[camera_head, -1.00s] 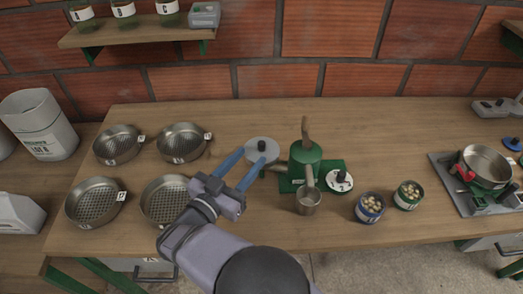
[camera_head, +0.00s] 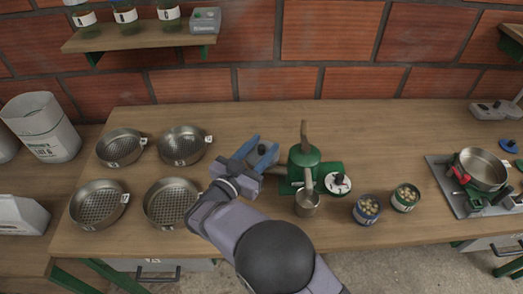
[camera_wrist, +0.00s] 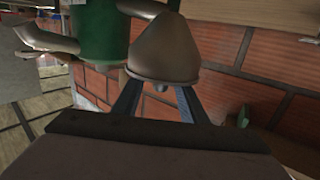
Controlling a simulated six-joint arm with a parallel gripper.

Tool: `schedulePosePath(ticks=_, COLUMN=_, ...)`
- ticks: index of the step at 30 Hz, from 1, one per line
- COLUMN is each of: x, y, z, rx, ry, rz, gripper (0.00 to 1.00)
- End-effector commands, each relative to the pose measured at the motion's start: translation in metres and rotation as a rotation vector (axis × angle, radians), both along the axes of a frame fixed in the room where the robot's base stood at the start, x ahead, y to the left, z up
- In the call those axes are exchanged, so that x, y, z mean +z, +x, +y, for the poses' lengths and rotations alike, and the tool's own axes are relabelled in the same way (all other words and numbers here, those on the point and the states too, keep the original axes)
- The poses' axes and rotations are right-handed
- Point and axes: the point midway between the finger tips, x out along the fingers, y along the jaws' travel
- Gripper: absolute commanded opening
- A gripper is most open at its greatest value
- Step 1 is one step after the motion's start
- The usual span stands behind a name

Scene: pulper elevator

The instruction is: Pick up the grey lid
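Several metal sieves (camera_head: 183,146) stand at the left. A metal cup (camera_head: 307,204), a white disc with a dark knob (camera_head: 338,184) and two cans (camera_head: 366,210) stand around the pulper's front and right. A scale with a pan (camera_head: 482,168) is far right. The back middle is clear.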

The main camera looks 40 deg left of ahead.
Motion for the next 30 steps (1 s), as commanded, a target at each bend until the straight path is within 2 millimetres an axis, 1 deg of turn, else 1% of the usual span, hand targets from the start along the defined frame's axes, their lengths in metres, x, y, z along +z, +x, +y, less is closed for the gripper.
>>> schedulePosePath(ticks=6, x=0.000, y=0.001, z=0.000, rx=0.001, ry=0.000, rz=0.000, gripper=0.39)
schedulePosePath(ticks=11, x=0.000, y=0.000, z=0.000, rx=0.001, ry=0.000, rz=0.000, gripper=0.00)
schedulePosePath(ticks=20, x=0.001, y=0.000, z=0.000, rx=0.001, ry=0.001, rz=-0.001, gripper=0.00)
schedulePosePath(ticks=23, x=0.004, y=0.000, z=0.000, rx=0.001, ry=0.002, rz=-0.001, gripper=0.00)
schedulePosePath(ticks=26, x=0.013, y=0.000, z=0.001, rx=0.001, ry=0.004, rz=0.000, gripper=0.00)
schedulePosePath(ticks=30, x=0.033, y=0.000, z=0.001, rx=0.001, ry=0.007, rz=-0.001, gripper=0.00)
